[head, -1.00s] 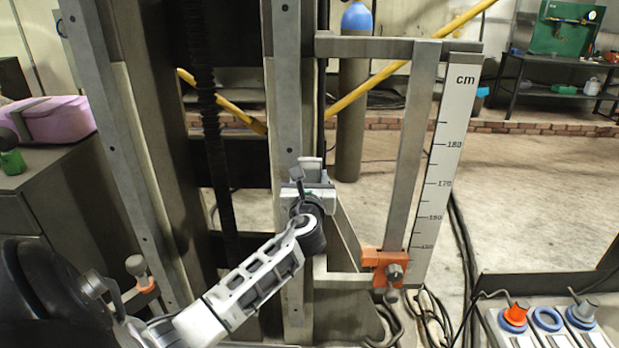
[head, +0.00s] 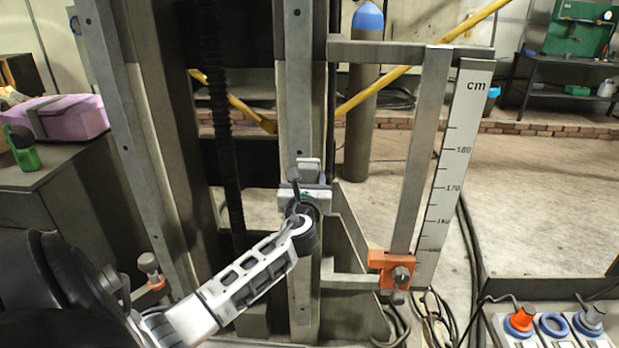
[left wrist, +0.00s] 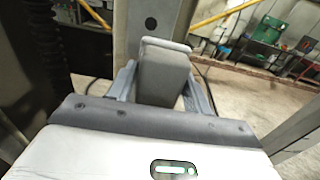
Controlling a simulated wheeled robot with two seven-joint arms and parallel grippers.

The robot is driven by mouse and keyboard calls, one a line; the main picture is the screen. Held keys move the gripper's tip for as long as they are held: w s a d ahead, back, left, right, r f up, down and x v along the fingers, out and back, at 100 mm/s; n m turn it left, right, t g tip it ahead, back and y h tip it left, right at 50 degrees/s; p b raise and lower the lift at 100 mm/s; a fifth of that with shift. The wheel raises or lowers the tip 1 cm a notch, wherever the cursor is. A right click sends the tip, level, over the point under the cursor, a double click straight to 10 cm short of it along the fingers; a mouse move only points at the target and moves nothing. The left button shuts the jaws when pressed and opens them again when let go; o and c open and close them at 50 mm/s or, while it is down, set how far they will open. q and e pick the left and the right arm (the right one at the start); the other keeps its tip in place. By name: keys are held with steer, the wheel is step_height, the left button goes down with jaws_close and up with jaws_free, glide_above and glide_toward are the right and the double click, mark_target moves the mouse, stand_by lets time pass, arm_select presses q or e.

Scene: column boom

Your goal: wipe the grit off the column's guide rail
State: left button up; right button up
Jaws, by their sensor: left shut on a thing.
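The column's guide rail (head: 295,105) is a pale grey upright metal strip with bolt holes, in the middle of the head view. In the left wrist view the rail (left wrist: 150,18) rises straight ahead. My left gripper (head: 308,186) is in front of the rail, at mid height. It is shut on a grey block-like pad (left wrist: 163,75) with a pale top edge, between the two fingers. The pad overlaps the rail in both views; I cannot tell whether they touch. I cannot make out grit on the rail. My right gripper is not in view.
Right of the rail stand a metal frame with an orange clamp (head: 390,268) and a cm scale (head: 455,170). A dark ribbed hose (head: 218,120) hangs left of the rail. A control panel with knobs (head: 550,325) is at lower right. A pink case (head: 68,117) lies on a cabinet at left.

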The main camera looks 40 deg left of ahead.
arm_select(q)
steer(key=shift+f+b, duration=0.75)
steer(key=shift+f, duration=0.75)
steer(key=r+p, duration=0.1)
steer(key=s+a+r+p, duration=0.1)
steer(key=r, duration=0.1)
steer(key=a+r+p, duration=0.1)
steer(key=shift+s+r, duration=0.2)
steer(key=shift+s, duration=0.15)
steer(key=v, duration=0.6)
steer(key=shift+d+f, duration=0.1)
steer(key=shift+d, duration=0.05)
